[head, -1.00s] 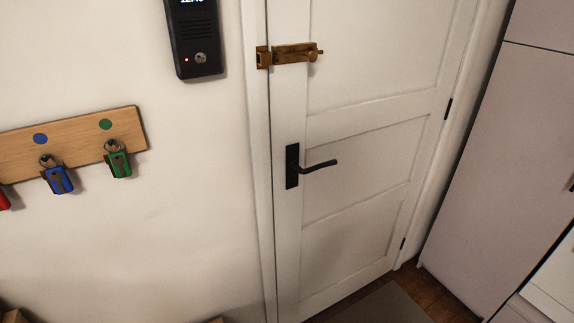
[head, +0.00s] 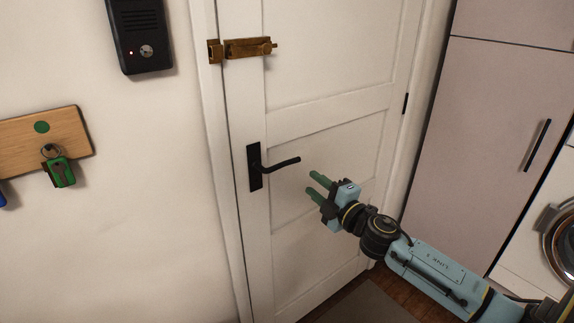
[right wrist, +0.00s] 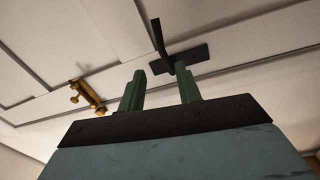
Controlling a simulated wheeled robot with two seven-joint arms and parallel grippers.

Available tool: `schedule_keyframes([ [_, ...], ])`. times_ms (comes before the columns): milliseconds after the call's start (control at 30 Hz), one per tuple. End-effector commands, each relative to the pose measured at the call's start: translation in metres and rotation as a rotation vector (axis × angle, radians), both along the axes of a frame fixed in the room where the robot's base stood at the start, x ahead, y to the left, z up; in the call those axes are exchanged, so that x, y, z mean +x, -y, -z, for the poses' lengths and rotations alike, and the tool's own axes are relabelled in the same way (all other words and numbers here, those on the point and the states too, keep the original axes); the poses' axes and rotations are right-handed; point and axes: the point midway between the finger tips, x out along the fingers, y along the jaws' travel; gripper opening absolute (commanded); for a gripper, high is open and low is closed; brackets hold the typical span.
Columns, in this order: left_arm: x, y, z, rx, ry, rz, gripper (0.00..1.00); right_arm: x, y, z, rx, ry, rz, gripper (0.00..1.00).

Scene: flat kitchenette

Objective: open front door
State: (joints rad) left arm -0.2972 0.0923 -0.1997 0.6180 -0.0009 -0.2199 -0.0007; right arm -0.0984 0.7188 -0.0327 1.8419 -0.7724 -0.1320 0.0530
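The white front door (head: 330,85) is closed in its frame. Its black lever handle (head: 280,164) sits on a black plate at the door's left side, with the lever pointing right. A brass bolt (head: 248,48) is mounted above, across the door's left edge and the frame. My right gripper (head: 315,182) is open and empty, just right of and slightly below the lever's tip, apart from it in the head view. In the right wrist view the green fingers (right wrist: 160,90) stand apart, with the handle (right wrist: 180,60) beyond them and the bolt (right wrist: 88,97) to the left. My left gripper is not in view.
A wooden key rack (head: 70,130) with a green key fob (head: 60,172) and a black intercom (head: 140,35) hang on the left wall. A tall pale cabinet (head: 490,120) and a washing machine (head: 560,235) stand at the right. A grey mat (head: 355,305) lies before the door.

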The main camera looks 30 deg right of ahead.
Motion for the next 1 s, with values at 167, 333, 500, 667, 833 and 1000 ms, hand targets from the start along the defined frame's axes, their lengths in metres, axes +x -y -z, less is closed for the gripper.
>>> schedule_keyframes([
  [167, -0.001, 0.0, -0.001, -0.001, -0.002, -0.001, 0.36, 0.026, -0.001, -0.003, 0.001, 0.002, 0.002, 0.34],
  [333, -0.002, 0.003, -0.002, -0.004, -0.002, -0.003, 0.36, 0.053, -0.002, -0.005, 0.002, 0.001, 0.003, 0.34],
  [500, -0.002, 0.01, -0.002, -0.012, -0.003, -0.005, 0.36, 0.079, -0.004, -0.006, 0.004, 0.0, 0.003, 0.34],
  [667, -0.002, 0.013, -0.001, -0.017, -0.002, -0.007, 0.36, 0.102, -0.006, -0.007, 0.004, -0.002, 0.004, 0.34],
  [833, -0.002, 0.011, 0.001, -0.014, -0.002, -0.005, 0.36, 0.117, -0.007, -0.007, 0.004, -0.003, 0.002, 0.34],
  [1000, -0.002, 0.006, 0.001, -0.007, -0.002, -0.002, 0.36, 0.123, -0.008, -0.007, 0.004, -0.004, 0.002, 0.34],
])
